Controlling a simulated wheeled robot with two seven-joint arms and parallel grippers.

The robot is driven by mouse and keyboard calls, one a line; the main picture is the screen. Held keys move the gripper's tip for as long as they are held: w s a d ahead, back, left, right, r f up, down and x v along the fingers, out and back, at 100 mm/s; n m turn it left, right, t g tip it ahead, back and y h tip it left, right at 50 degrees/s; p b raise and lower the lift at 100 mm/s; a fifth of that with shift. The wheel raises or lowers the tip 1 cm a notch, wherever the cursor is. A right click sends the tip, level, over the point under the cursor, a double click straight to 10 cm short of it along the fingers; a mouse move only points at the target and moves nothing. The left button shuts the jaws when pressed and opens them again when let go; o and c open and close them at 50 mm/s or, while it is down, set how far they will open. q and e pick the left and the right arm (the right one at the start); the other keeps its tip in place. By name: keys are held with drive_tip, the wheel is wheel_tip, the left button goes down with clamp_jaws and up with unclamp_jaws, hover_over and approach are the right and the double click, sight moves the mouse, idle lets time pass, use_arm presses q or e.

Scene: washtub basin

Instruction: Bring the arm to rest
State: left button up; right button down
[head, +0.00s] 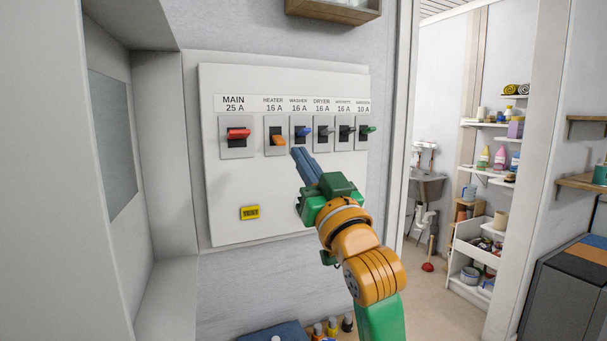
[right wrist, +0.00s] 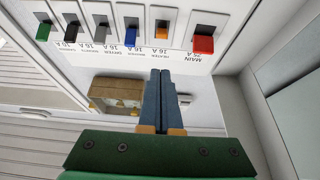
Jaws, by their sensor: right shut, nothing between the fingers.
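My right gripper (head: 298,151) is shut and empty, its blue fingers pressed together. Its tips appear just below the heater and washer switches on the white breaker panel (head: 300,215). In the right wrist view the same fingers (right wrist: 160,73) point toward the switch row, with a visible gap to it. The panel carries a red main switch (head: 238,134), an orange heater switch (head: 278,141), a blue washer switch (head: 304,131), a grey dryer switch (head: 323,132), a black switch (head: 345,130) and a green switch (head: 367,129). The orange lever sits lower than its neighbours. My left gripper is out of view.
A yellow label (head: 250,212) is on the lower panel. A wooden shelf box (head: 333,11) hangs above. A recessed wall stands left of the panel. Bottles (head: 332,327) stand low beneath it. To the right, a doorway opens on a room with stocked shelves (head: 490,125).

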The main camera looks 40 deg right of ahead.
drive_tip(key=shift+s+a+r, duration=0.1)
drive_tip(key=shift+s+a, duration=0.05)
drive_tip(key=shift+s, duration=0.25)
